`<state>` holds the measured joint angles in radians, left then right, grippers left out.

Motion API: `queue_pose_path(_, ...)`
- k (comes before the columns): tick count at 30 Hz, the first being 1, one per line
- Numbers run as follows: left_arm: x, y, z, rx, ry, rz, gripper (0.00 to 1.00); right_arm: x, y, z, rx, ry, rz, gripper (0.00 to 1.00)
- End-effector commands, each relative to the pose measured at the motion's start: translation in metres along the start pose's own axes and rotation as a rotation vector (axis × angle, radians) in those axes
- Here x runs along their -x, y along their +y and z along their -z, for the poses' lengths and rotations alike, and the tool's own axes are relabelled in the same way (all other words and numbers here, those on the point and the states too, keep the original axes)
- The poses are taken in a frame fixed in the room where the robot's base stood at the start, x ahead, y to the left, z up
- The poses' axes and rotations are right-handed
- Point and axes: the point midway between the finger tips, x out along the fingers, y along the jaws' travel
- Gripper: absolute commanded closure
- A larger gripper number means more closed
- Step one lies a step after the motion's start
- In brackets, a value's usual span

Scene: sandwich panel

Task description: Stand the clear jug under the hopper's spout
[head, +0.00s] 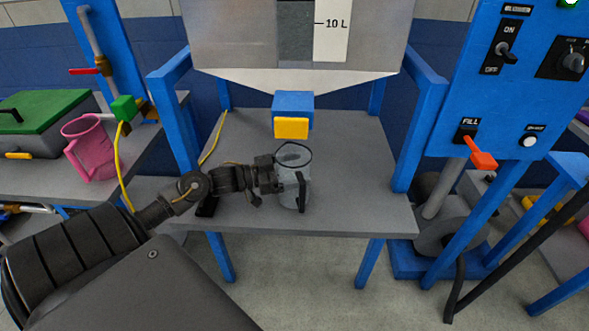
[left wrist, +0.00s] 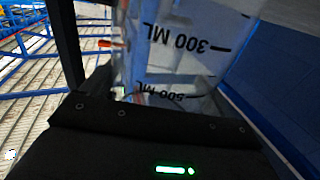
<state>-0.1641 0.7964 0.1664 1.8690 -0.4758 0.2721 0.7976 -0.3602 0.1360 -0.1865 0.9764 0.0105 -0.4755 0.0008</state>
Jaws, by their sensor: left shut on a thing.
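The clear jug (head: 290,184) is upright over the grey table, in front of and below the hopper's spout (head: 293,115), a blue block with a yellow front. My left gripper (head: 272,176) is shut on the jug from its left side. The jug's black handle (head: 302,190) faces the front right. In the left wrist view the jug's clear wall (left wrist: 185,50) fills the middle, with its volume marks upside down. I cannot tell whether its base touches the table. The hopper (head: 235,30) hangs above, on blue posts. My right gripper is not in view.
The grey table (head: 350,190) has free room right of the jug. A blue control panel (head: 510,100) with a red fill lever (head: 482,158) stands at the right. A pink jug (head: 90,150) and a green-lidded box (head: 40,115) are on the left bench. A yellow cable (head: 122,170) hangs there.

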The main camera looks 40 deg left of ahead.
Motion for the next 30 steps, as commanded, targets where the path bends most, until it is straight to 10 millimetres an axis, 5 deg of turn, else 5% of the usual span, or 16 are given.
queue_pose_path(3, 0.000, 0.000, -0.002, 0.000, 0.000, 0.001, 0.37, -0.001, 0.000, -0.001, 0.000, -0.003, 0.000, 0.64)
queue_pose_path(4, 0.000, 0.000, -0.002, 0.000, 0.000, 0.000, 0.10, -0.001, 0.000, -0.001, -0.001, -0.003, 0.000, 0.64)
queue_pose_path(6, 0.000, 0.000, -0.002, 0.000, 0.000, 0.000, 0.01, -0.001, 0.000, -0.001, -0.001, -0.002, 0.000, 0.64)
queue_pose_path(17, 0.006, 0.000, -0.001, 0.000, -0.002, 0.001, 0.00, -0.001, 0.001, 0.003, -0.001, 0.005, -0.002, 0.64)
queue_pose_path(30, 0.090, 0.000, -0.001, 0.001, -0.004, 0.002, 0.00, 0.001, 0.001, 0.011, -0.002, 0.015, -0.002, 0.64)
